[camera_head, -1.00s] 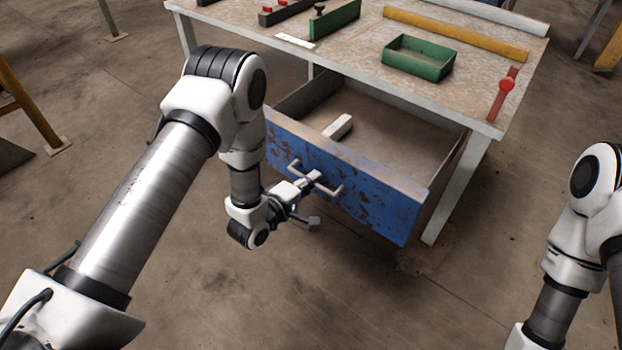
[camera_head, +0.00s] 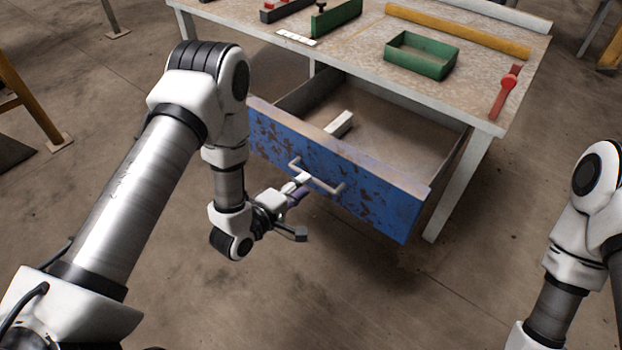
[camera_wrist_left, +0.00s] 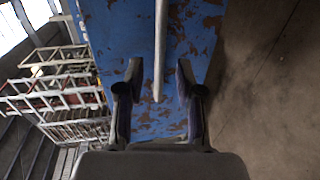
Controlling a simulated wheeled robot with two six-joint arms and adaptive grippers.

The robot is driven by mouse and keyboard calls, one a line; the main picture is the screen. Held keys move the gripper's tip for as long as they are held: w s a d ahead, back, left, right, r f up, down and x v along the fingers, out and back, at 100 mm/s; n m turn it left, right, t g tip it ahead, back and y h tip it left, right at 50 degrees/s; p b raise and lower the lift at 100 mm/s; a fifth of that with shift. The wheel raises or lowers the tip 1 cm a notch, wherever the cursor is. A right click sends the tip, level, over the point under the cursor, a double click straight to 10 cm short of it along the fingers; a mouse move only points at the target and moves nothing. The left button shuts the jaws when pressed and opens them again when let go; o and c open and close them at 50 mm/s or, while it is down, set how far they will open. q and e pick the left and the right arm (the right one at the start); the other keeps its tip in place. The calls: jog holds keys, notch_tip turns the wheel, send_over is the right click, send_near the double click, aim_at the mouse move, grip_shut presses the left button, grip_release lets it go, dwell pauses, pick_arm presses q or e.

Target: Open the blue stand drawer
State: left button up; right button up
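The blue drawer (camera_head: 372,198) with worn, chipped paint stands pulled far out of the workbench, and its inside shows. Its pale bar handle (camera_head: 325,186) is on the front face. My left gripper (camera_head: 301,204) is open and empty, close in front of the handle. In the left wrist view the handle (camera_wrist_left: 160,40) runs down between the two spread fingers of my left gripper (camera_wrist_left: 158,75), with a gap on both sides. The blue drawer front (camera_wrist_left: 110,35) fills the view behind it. My right arm shows at the right edge, but its gripper is out of view.
The workbench (camera_head: 360,60) carries a green tray (camera_head: 421,55), a yellow bar (camera_head: 455,32), a red-handled tool (camera_head: 505,90) and a green block (camera_head: 336,18). A pale block (camera_head: 340,124) lies in the drawer. The floor in front is clear.

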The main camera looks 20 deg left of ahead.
pick_arm(q)
jog(key=v, duration=0.7)
jog(key=shift+s, duration=0.15)
jog(key=s+d+f+m+g+y, duration=0.1)
jog(key=s+f+m+g+y, duration=0.1)
jog(key=s+f+m+g, duration=0.5)
jog(key=s+a+f+m+g+y, duration=0.4)
jog(key=s+f+g, duration=0.4)
jog(key=s, duration=0.6)
notch_tip(320, 180, up, 30)
jog(key=m+p, duration=0.2)
jog(key=p, duration=2.9)
jog(key=shift+s+m+h, duration=0.3)
jog(key=shift+s, duration=0.1)
